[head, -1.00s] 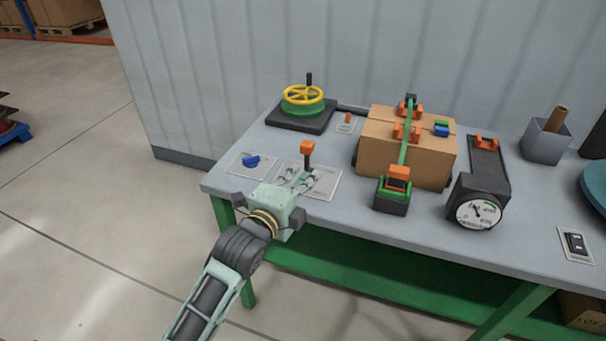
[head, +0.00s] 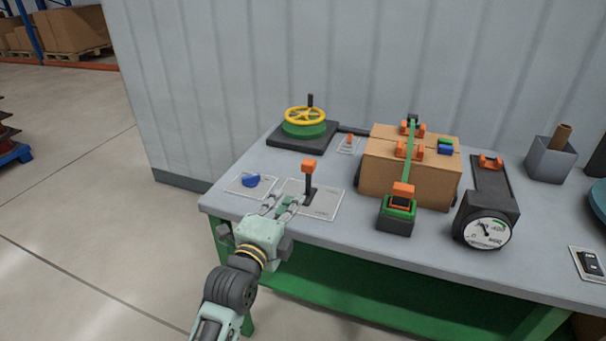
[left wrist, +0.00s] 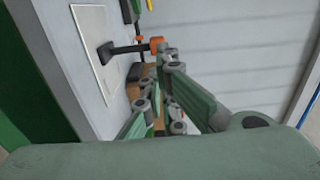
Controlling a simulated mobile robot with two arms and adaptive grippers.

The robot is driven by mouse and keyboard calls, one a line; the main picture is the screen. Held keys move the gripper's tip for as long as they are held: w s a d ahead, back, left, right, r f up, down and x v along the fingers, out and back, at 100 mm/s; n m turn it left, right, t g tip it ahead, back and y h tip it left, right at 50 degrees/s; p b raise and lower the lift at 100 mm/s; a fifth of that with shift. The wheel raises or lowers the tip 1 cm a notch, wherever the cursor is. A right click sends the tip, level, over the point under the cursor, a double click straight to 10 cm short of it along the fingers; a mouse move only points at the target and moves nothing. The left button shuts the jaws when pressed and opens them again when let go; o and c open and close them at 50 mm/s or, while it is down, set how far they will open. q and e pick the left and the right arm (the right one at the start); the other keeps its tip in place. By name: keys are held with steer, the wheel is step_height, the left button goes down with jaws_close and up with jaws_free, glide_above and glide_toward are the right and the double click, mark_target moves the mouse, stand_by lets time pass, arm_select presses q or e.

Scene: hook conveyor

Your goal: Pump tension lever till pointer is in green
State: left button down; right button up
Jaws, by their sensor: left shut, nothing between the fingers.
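A black lever (head: 308,183) with an orange knob (head: 309,165) stands roughly upright on a light, labelled plate (head: 324,207) near the table's front left. My left gripper (head: 284,203) is shut and empty, in front of and to the left of the lever, apart from it. In the left wrist view the lever's orange knob (left wrist: 156,44) shows just beyond the fingers. A round white gauge (head: 488,233) faces front at the table's right half. Its dark pointer leans up and left; whether it is in a green band is too small to tell. My right gripper is not in view.
A blue knob (head: 250,181) sits left of the lever, and a yellow handwheel (head: 305,115) behind it. A strapped cardboard box (head: 378,171) with a ratchet (head: 398,210) stands to the right. A grey bin (head: 550,157) stands at the back right.

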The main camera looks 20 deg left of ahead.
arm_select(q)
steer(key=p, duration=0.1)
glide_toward(310, 159)
steer(key=w, duration=0.2)
steer(key=w+f, duration=0.1)
steer(key=w, duration=0.1)
steer(key=shift+w+d, duration=0.1)
steer(key=shift+w+r+p, duration=0.2)
steer(key=shift+r+p, duration=0.05)
steer(key=shift+p, duration=0.8)
steer(key=shift+f+g, duration=0.1)
steer(key=shift+g, duration=0.2)
steer(key=w+g+p, duration=0.1)
steer(key=w+p, duration=0.1)
steer(key=p, duration=0.3)
steer(key=w+r+g+p, duration=0.1)
steer(key=w+g+p, duration=0.1)
steer(key=p, duration=0.2)
steer(key=shift+r+p, duration=0.15)
steer(key=shift+p, duration=0.25)
steer(key=shift+w+g+p, duration=0.5)
steer(key=shift+g, duration=0.2)
steer(key=shift+w+f, duration=0.2)
steer(key=shift+f, duration=0.15)
steer(key=shift+w+d+f, duration=0.1)
steer(key=shift+w, duration=0.4)
